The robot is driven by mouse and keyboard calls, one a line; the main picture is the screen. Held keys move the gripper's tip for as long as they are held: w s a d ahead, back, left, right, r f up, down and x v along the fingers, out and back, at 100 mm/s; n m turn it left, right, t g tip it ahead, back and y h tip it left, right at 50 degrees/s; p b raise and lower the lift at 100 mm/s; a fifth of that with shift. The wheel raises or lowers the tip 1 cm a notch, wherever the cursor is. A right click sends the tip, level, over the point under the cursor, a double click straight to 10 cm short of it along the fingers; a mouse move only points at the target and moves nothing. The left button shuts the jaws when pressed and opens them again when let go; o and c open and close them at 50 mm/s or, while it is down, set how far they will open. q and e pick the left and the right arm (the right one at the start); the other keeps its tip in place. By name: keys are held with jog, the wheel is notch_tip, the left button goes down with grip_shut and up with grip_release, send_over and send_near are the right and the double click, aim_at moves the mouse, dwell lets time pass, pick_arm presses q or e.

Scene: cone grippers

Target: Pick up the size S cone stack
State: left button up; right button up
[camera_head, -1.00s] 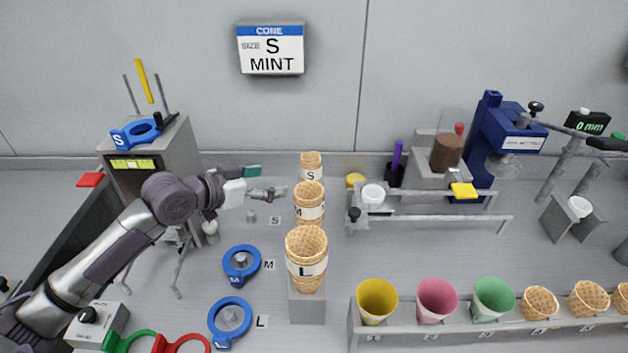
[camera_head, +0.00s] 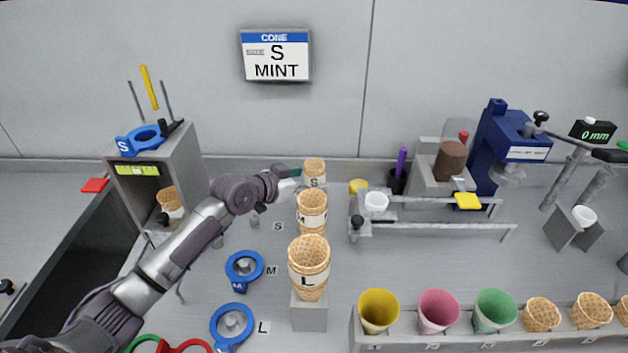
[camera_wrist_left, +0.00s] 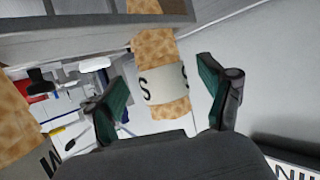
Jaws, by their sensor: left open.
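The size S cone stack (camera_head: 314,168) is a waffle cone stack with a white band marked S, at the back of the row of stacks. In the left wrist view the S stack (camera_wrist_left: 160,84) stands between the two green-padded fingers of my left gripper (camera_wrist_left: 162,92). The fingers are open with gaps on both sides of the stack. In the head view my left gripper (camera_head: 292,180) is at the left side of the S stack, partly hidden by its own wrist. My right gripper is not in view.
The M stack (camera_head: 312,208) and L stack (camera_head: 309,262) stand in front of the S stack. Blue rings marked M (camera_head: 244,267) and L (camera_head: 231,322) lie to the left. A metal rail rack (camera_head: 430,226) is to the right. The wall sign (camera_head: 276,56) reads size S, mint.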

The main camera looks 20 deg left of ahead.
pick_arm(q)
jog(key=x, duration=0.2)
jog(key=shift+w+d+f, duration=0.1)
jog(key=shift+w, duration=0.25)
jog(key=shift+s, duration=0.15)
jog(key=shift+c, duration=1.2)
jog(key=c, duration=0.7)
jog(key=shift+c, duration=0.2)
